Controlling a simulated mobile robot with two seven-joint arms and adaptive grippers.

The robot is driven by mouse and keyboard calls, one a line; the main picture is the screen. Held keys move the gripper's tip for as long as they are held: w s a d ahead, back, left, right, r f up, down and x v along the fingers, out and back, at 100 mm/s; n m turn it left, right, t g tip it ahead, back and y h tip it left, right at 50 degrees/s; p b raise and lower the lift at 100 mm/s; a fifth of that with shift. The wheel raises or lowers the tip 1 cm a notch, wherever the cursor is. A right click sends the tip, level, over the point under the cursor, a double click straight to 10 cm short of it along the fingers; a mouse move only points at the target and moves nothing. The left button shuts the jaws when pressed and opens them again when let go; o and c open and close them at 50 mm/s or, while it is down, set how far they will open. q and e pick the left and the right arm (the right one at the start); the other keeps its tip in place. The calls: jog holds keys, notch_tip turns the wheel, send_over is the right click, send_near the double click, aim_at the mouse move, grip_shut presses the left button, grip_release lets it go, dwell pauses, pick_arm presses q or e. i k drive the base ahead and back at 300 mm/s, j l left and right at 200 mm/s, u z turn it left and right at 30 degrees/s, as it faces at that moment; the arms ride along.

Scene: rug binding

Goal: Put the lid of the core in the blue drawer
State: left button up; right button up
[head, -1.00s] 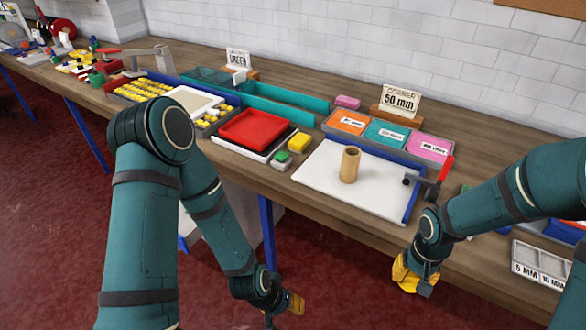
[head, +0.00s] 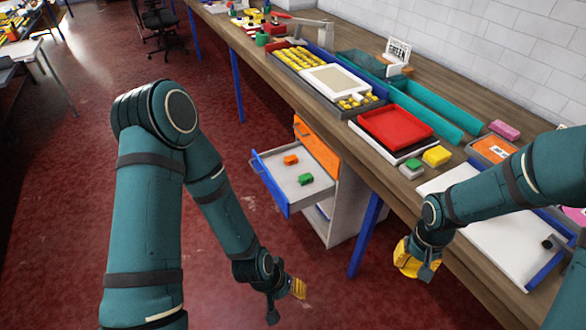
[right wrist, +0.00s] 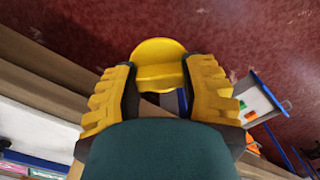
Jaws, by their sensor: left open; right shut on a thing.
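My right gripper (head: 408,262) is shut on a round yellow lid (right wrist: 158,52), seen between its fingers in the right wrist view. It is in front of the bench's front edge, to the right of the drawer. The blue drawer (head: 270,186), with a blue front and a light inside, is pulled out under the bench. An orange block and a green block lie in it. It also shows in the right wrist view (right wrist: 262,90). My left gripper (head: 290,288) is open and empty, low over the floor below the drawer. The core is not visible now.
The drawer cabinet has an orange drawer front (head: 316,148) above the blue one. A blue bench leg (head: 366,236) stands between the cabinet and my right gripper. A red tray (head: 395,126) and a white mat (head: 515,250) lie on the bench. The floor before the drawer is clear.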

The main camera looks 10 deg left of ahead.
aim_at(284, 177)
jog(key=i+j+u, duration=0.1)
jog(key=u, duration=0.3)
jog(key=i+u, duration=0.25)
jog(key=u, duration=0.15)
jog(key=i+u, duration=0.15)
jog(key=u, duration=0.3)
jog(key=i+l+u, duration=0.2)
jog(key=i, duration=0.3)
jog(key=i+l+u, duration=0.15)
jog(key=i+l, duration=0.2)
jog(key=i, duration=0.2)
